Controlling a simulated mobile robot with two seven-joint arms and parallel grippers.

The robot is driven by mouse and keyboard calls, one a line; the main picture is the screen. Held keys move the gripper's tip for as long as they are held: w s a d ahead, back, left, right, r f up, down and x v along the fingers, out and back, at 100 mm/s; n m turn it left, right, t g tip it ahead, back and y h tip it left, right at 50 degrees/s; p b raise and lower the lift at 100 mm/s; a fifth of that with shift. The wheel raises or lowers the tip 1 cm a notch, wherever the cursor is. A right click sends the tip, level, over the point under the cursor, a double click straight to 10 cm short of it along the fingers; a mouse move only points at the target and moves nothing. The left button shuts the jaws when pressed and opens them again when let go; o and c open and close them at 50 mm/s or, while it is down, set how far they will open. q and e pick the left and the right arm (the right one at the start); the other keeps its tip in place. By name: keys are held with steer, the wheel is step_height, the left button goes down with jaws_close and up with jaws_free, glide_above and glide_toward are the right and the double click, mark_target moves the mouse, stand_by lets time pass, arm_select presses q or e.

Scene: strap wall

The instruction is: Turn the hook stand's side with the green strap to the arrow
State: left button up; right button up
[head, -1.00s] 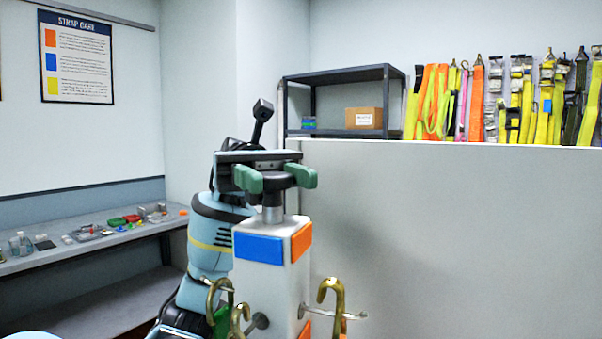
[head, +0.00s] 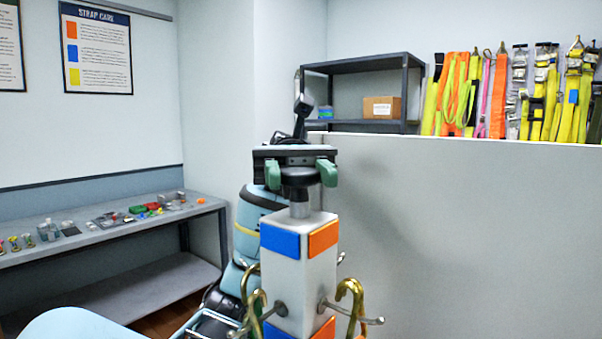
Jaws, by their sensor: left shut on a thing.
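The hook stand (head: 297,277) is a white upright post with a blue plate on its left visible face and an orange plate on its right one. Curved brass hooks (head: 352,300) and metal pegs stick out lower down. My left gripper (head: 300,174), with green fingers, is shut on the dark round knob (head: 299,195) on top of the post. I cannot make out a green strap on the visible faces. The far sides and the stand's foot are hidden or out of frame. No arrow shows. My right gripper is not in view.
A pale partition (head: 450,220) stands behind the stand to the right. Straps hang on the wall beyond it, beside a dark shelf (head: 365,65) with a cardboard box (head: 382,107). A grey bench (head: 110,235) with small items runs along the left wall.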

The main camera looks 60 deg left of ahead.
arm_select(q)
steer(key=o, duration=1.4)
steer(key=v, duration=0.7)
steer(key=shift+a+b, duration=0.4)
